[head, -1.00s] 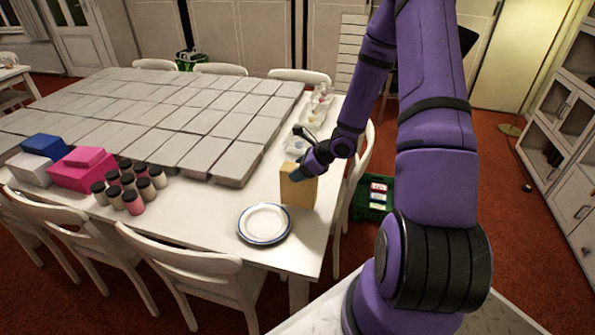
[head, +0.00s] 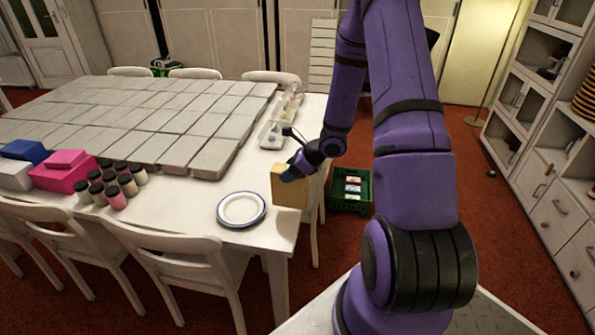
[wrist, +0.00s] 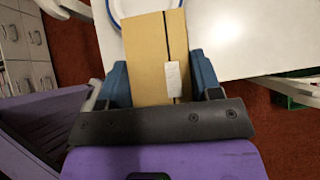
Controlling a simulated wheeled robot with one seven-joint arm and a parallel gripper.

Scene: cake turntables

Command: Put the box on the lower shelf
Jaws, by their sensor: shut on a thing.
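My gripper (head: 291,173) is shut on a tan cardboard box (head: 287,192) at the right edge of the white table. In the wrist view the box (wrist: 145,60) sits between the blue fingers of my gripper (wrist: 160,80), with a white label and a dark line on its face. I cannot tell whether the box still touches the table. A white shelf unit (head: 528,112) stands at the far right, with open compartments above and drawers below. Part of its lower shelving is cut off by the frame.
The white table (head: 190,212) holds a blue-rimmed plate (head: 241,209), jars (head: 117,198), coloured boxes (head: 65,172) and grey slabs (head: 130,118). A green crate (head: 351,190) stands on the floor. Open red floor (head: 478,190) lies before the shelf unit.

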